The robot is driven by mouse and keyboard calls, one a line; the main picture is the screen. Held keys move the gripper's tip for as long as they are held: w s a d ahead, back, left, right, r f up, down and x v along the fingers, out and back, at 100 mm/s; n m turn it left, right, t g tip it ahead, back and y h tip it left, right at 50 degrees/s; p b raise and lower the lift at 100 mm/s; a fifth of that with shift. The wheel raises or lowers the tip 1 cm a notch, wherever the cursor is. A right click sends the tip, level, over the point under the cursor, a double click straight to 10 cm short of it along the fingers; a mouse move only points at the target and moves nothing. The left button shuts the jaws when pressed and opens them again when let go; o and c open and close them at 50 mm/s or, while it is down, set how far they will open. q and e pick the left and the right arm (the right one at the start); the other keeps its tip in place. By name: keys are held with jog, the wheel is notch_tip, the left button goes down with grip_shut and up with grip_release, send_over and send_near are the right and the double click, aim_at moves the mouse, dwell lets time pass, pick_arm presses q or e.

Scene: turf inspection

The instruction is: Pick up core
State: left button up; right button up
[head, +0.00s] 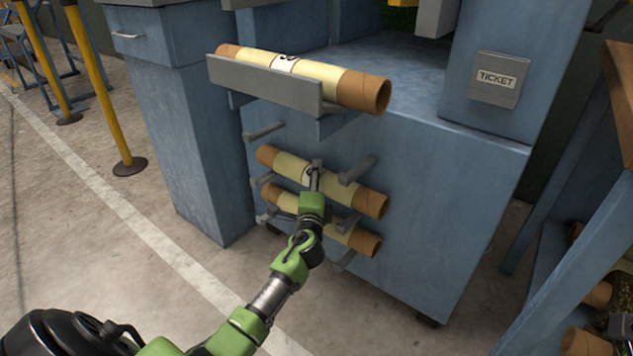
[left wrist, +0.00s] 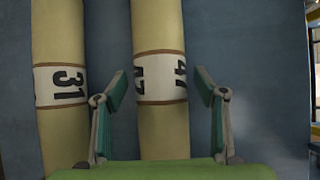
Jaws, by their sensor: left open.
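Several cores are in view, pale yellow tubes with brown ends and white number bands. One core (head: 345,82) lies in a grey holder at the top of the blue cabinet. Below it, an upper core (head: 347,191) and a lower core (head: 358,238) rest on pegs on the cabinet front. My left gripper (head: 316,168) is at the number band of the upper peg core and covers part of it. In the left wrist view the open fingers (left wrist: 160,88) stand either side of a core with a partly legible band (left wrist: 160,78); a core marked 31 (left wrist: 60,88) is to the left. Contact cannot be told.
Grey pegs (head: 357,170) stick out from the cabinet front (head: 450,190) around the cores. A ticket plate (head: 497,78) is at upper right. A blue rack (head: 575,270) with more tubes stands at right. Yellow posts (head: 98,85) stand left; the floor in front is clear.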

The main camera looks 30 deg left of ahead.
pick_arm(q)
jog(key=c, duration=1.6)
jog(key=shift+o, duration=0.2)
jog(key=shift+r, duration=0.15)
jog(key=shift+r, duration=0.15)
jog(key=shift+c, duration=0.2)
